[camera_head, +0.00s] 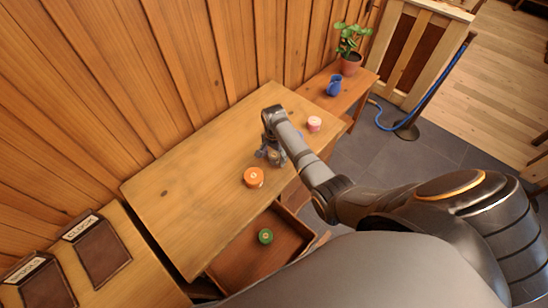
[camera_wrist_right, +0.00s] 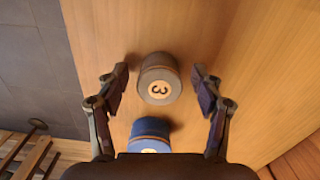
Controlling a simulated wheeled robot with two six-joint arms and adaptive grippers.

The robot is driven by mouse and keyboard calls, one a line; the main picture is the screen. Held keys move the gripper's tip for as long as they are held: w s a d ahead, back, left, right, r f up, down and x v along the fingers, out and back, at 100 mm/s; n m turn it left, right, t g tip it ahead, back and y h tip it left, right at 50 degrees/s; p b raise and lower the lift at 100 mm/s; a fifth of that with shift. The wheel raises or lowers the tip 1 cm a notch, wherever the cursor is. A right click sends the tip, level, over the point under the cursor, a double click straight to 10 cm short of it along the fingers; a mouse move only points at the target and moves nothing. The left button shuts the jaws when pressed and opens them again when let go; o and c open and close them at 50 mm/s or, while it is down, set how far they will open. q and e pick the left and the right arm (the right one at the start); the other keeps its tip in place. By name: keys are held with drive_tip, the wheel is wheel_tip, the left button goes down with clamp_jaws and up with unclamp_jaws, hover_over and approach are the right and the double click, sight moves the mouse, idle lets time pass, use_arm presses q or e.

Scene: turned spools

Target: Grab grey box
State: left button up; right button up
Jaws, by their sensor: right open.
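The grey box (camera_wrist_right: 159,78) is a round, short container with a pale disc marked 3 on top. In the right wrist view it stands on the wooden table between the spread fingers of my right gripper (camera_wrist_right: 160,72). A gap shows on each side, so the fingers are apart from it. In the head view my right gripper (camera_head: 272,154) is low over the table and largely hides the grey box. My left gripper is not in view.
A blue round box (camera_wrist_right: 150,135) stands close to the grey one. An orange box (camera_head: 253,177) and a pink box (camera_head: 314,124) are on the table (camera_head: 180,210). A green box (camera_head: 265,236) lies in the open drawer (camera_head: 240,262). A blue jug (camera_head: 335,85) stands on the side table.

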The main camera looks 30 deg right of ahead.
drive_tip(key=c, duration=1)
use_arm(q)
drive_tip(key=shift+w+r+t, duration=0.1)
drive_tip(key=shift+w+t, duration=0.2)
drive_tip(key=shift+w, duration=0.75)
use_arm(e)
drive_tip(key=shift+c, duration=0.2)
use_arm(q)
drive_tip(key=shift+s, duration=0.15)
use_arm(e)
drive_tip(key=shift+r, duration=0.15)
